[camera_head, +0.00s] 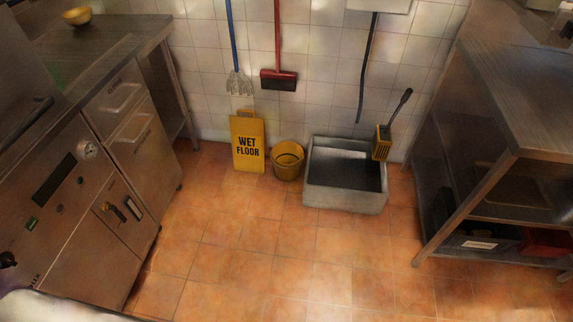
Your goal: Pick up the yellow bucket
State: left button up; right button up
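The yellow bucket (288,161) stands upright on the tiled floor near the far wall. It sits between the yellow wet floor sign (248,144) on its left and the grey floor sink (345,196) on its right. Its round open top faces up toward my head camera, and its inside looks dark. Neither of my grippers shows in the head view.
A yellow wringer (382,143) sits on the sink's right rim. Steel appliances (75,185) flank the left and a steel table (520,95) the right. The orange floor (270,255) between is clear.

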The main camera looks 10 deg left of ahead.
aim_at(288, 156)
jog(key=i+l, duration=0.2)
jog(key=i, duration=0.35)
jog(key=i+l, duration=0.25)
jog(key=i, duration=0.25)
jog(key=i+l+u, duration=0.1)
jog(key=i, duration=0.45)
jog(key=i+l, duration=0.35)
jog(key=i, duration=0.15)
